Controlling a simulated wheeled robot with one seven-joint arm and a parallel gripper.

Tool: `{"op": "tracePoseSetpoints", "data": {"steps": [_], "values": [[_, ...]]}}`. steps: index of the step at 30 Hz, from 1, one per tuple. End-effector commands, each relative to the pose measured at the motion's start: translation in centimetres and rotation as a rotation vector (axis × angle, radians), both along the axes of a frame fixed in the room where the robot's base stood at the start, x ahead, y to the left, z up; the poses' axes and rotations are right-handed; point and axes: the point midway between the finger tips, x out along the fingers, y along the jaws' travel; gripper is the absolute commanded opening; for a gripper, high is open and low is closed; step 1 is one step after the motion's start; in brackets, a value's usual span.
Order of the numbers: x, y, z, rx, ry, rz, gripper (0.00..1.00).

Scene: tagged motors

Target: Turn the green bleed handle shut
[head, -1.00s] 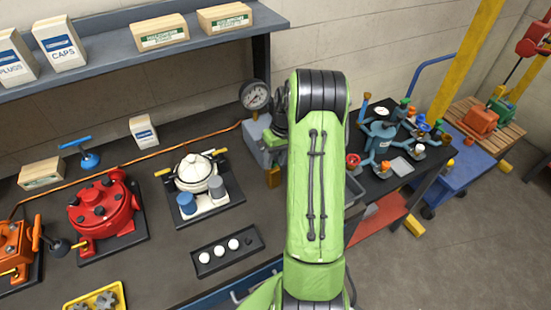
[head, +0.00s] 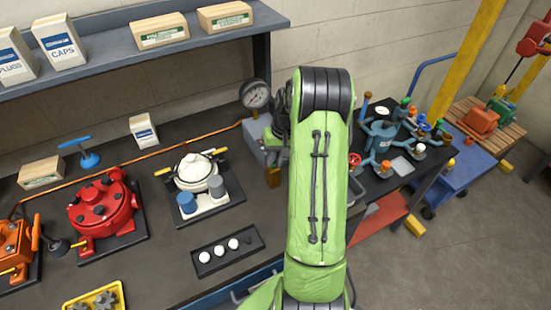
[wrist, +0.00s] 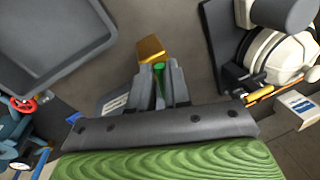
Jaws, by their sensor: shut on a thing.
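The green bleed handle (wrist: 159,72) shows in the wrist view as a small green piece between the fingers of my gripper (wrist: 159,78), which is shut on it. Most of the handle is hidden by the fingers. How far the handle is turned cannot be told.
A white-lidded pot device (head: 194,172) and a black tray with white balls (head: 227,251) stand left of my arm. A red flanged housing (head: 103,206) is farther left. A blue multi-valve manifold (head: 382,138) stands at right. A grey tray (wrist: 62,35) lies near the gripper.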

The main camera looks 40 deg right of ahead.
Motion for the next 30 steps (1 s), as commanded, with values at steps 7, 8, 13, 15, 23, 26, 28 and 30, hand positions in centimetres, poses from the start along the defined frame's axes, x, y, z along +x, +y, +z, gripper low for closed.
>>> {"op": "tracePoseSetpoints", "data": {"steps": [7,8,13,15,23,26,28,30], "values": [[0.14,0.25,0.07,-0.002,-0.004,-0.232,0.00],[0.15,0.27,0.07,-0.002,-0.005,-0.261,0.00],[0.22,0.46,0.05,-0.001,-0.005,-0.422,0.00],[0.27,0.50,0.06,-0.003,-0.005,-0.489,0.00],[0.49,0.73,0.07,-0.003,-0.006,-0.734,0.00],[0.54,0.78,0.05,-0.002,-0.005,-0.830,0.00],[0.61,0.83,0.04,-0.002,-0.006,-0.894,0.00],[0.70,0.86,0.06,-0.002,-0.007,-0.957,0.00]]}}
